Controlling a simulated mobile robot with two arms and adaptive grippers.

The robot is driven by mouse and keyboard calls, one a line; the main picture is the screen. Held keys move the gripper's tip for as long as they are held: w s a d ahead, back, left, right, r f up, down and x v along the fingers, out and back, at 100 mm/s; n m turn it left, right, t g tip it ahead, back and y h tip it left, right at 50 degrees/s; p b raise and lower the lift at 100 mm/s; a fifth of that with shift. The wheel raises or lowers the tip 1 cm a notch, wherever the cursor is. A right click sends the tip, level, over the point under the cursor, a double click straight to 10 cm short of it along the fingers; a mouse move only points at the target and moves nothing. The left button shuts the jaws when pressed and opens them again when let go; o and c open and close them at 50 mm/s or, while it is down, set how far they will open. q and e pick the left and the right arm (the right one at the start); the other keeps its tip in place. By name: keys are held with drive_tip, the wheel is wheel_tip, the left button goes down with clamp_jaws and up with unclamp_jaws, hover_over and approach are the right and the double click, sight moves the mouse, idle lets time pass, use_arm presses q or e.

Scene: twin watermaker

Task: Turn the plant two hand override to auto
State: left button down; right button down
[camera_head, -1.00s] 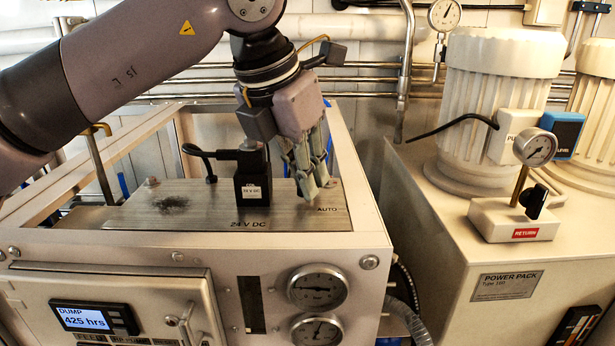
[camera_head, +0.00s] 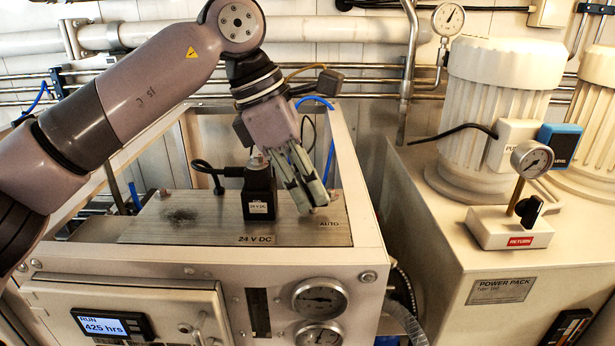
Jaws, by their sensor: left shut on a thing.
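The override is on the metal top plate (camera_head: 190,222) of the plant cabinet, by the engraved word AUTO (camera_head: 330,224). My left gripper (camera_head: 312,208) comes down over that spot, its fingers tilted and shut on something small. The fingers hide the override itself, so its angle cannot be read. A black 24 V DC solenoid block (camera_head: 259,192) stands just left of the fingers. The display (camera_head: 108,324) on the cabinet front reads RUN, 425 hrs. My right gripper is not in view.
A raised frame (camera_head: 352,170) surrounds the plate. Two gauges (camera_head: 319,298) sit on the cabinet front. At right, the power pack (camera_head: 500,291) carries a ribbed white motor housing (camera_head: 497,110), a gauge (camera_head: 531,160) and a black RETURN knob (camera_head: 529,209). A black cable runs behind the solenoid block.

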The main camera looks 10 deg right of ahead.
use_arm(q)
drive_tip(key=shift+r+m, duration=0.1)
drive_tip(key=shift+m, duration=0.2)
idle(0.4)
drive_tip(key=c, duration=1.7)
unclamp_jaws()
drive_tip(key=shift+w, duration=0.1)
drive_tip(key=v, duration=1.2)
drive_tip(key=shift+w, duration=0.15)
